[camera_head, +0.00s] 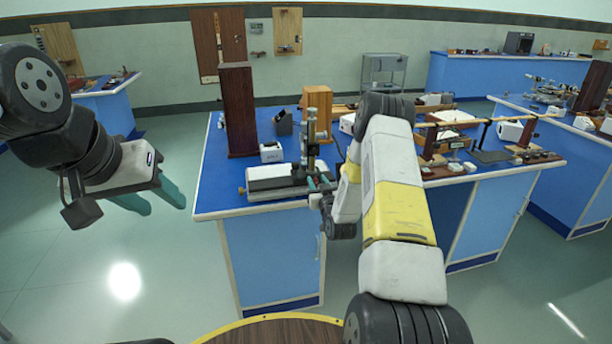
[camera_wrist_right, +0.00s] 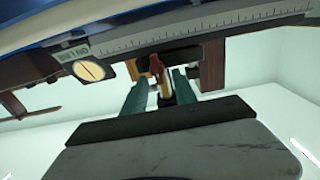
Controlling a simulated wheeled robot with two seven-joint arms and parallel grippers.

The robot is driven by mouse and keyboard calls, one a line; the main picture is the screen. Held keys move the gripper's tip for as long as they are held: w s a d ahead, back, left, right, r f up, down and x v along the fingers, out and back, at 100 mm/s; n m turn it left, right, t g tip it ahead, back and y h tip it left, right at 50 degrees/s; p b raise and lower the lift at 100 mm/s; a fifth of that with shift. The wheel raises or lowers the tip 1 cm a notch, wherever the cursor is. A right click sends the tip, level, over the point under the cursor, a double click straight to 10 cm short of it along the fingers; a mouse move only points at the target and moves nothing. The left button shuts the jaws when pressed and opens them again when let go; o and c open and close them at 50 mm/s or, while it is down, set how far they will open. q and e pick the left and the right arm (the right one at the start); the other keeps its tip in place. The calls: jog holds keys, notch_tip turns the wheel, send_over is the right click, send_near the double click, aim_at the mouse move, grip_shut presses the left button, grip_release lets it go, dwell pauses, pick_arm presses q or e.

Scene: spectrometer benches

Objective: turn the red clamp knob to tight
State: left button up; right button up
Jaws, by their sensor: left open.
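The red clamp knob (camera_wrist_right: 156,66) shows in the right wrist view, with a yellow part beside it, under a pale scale bar (camera_wrist_right: 200,38). The two teal fingers of my right gripper (camera_wrist_right: 160,80) stand on either side of it, close to it. I cannot tell whether both touch it. In the head view my right gripper (camera_head: 321,184) is at the front of the spectrometer bench instrument (camera_head: 278,180), and the knob cannot be made out there. My left gripper (camera_head: 156,197) is open and empty over the floor, left of the bench.
The instrument stands near the front edge of the blue bench (camera_head: 212,190). A tall dark wooden block (camera_head: 238,110) and a small white meter box (camera_head: 271,152) stand behind it. Clear floor lies left of the bench.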

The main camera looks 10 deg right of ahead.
jog(key=shift+w, duration=0.35)
grip_shut()
